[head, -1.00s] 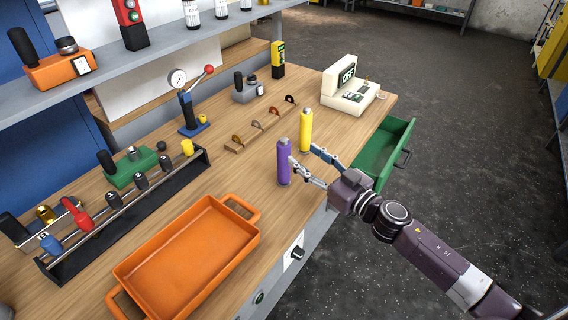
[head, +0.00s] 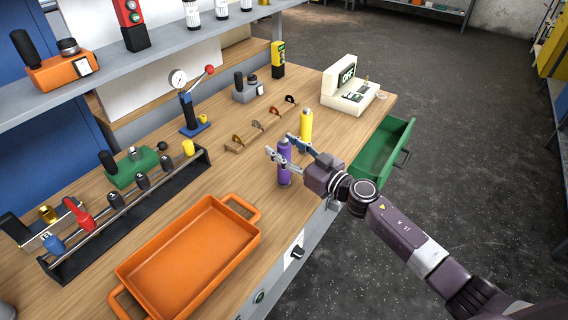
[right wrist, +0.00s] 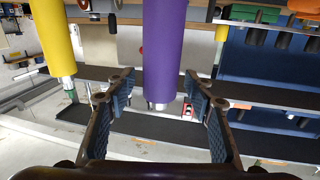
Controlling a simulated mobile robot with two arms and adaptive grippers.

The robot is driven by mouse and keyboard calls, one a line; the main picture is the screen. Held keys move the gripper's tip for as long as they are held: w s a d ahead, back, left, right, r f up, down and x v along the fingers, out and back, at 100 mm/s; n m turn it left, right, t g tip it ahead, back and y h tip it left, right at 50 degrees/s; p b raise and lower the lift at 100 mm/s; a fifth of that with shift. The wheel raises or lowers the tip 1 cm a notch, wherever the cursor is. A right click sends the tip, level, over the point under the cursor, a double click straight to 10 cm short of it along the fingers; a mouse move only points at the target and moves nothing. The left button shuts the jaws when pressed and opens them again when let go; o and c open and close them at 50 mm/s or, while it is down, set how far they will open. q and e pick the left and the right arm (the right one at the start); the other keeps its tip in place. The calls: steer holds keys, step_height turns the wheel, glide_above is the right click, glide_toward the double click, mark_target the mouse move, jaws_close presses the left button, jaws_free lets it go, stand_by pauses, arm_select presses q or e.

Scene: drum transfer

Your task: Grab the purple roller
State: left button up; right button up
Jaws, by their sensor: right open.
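The purple roller (head: 284,163) stands upright on the wooden bench near its front edge. The yellow roller (head: 306,126) stands upright just behind it. In the right wrist view the purple roller (right wrist: 165,50) lies between the two blue-padded fingers, with gaps on both sides. The yellow roller (right wrist: 55,40) is outside the fingers at the left. My left gripper is not in view.
An orange tray (head: 122,268) is at the front of the bench. A tool rack (head: 130,218) stands at the left. A green drawer (head: 385,150) is pulled open at the right.

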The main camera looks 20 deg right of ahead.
steer(key=shift+c, duration=0.5)
jaws_close()
steer(key=shift+r, duration=0.2)
